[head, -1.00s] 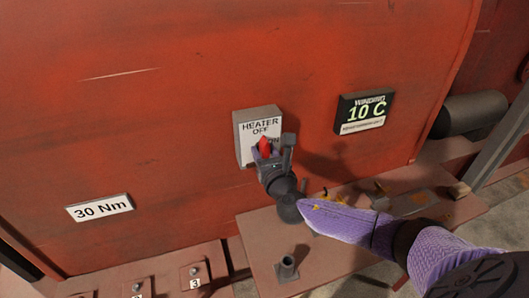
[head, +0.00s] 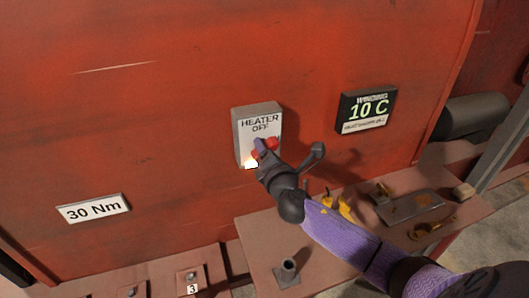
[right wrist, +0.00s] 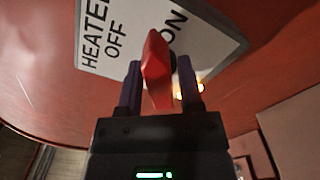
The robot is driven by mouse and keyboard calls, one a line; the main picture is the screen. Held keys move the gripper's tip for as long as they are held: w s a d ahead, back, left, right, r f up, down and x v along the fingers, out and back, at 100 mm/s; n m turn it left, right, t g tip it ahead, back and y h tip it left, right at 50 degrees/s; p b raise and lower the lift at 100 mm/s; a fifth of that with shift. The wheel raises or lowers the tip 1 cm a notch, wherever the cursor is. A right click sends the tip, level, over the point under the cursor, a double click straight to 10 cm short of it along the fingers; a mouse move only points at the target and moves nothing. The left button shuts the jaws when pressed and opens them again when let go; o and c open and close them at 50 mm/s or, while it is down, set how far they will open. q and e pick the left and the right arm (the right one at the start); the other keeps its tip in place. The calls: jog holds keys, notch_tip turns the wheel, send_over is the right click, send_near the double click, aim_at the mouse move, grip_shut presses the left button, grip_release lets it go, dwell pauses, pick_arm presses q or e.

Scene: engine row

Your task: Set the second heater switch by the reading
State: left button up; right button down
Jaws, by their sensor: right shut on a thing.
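The grey heater switch box (head: 257,120) is fixed to the red housing, labelled HEATER and OFF in the head view. ON also shows on the box in the right wrist view (right wrist: 110,28). Its red handle (right wrist: 157,65) lies sideways across the box, and a lamp (head: 251,164) at its lower left glows. My right gripper (head: 266,150) is shut on the handle, one finger on each side in the right wrist view. The dark display (head: 365,111) to the right reads WINDING 10 C; its small bottom line is illegible. My left gripper is out of view.
A 30 Nm plate (head: 93,209) is on the housing at lower left. A reddish ledge (head: 335,252) below carries a short grey post (head: 288,272), yellow pieces and a flat grey tray (head: 415,206). A grey beam (head: 500,150) slants at the right.

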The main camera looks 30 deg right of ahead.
jog(key=m, duration=0.4)
jog(key=shift+f, duration=0.1)
jog(key=shift+m+b, duration=0.3)
jog(key=shift+m, duration=1.1)
jog(key=shift+c, duration=2.4)
grip_release()
